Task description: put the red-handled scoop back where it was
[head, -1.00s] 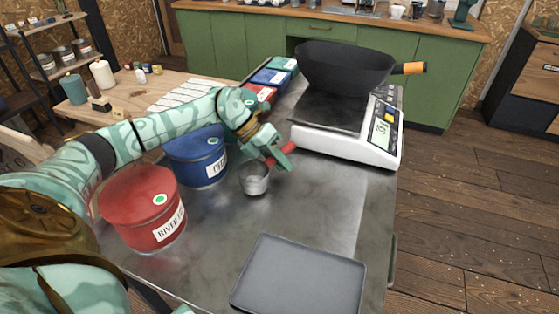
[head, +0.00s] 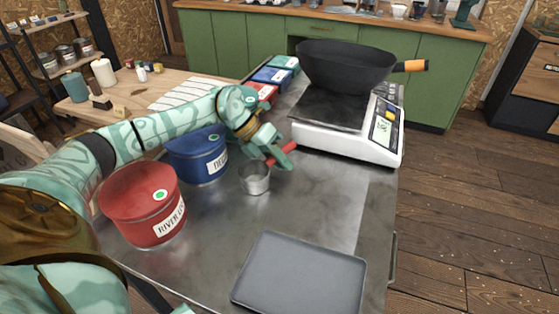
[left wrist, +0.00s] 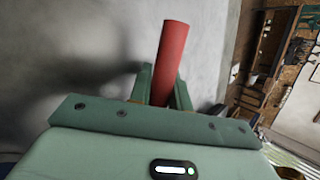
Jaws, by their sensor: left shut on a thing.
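The red-handled scoop has a grey metal cup (head: 255,181) and a red handle (head: 284,152). My left gripper (head: 280,158) is shut on the handle, between the scale and the blue tin. In the left wrist view the red handle (left wrist: 170,60) stands between the two green fingers of my left gripper (left wrist: 162,88). The cup is low over the steel table (head: 215,235); I cannot tell whether it touches the top. The cup is hidden in the left wrist view. My right gripper is not in view.
A grey tray (head: 300,275) lies at the front. A red tin (head: 142,205) and a blue tin (head: 198,155) stand to the left. A white scale (head: 345,142) holds a black pan (head: 345,68) behind. Bare steel lies between tray and scoop.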

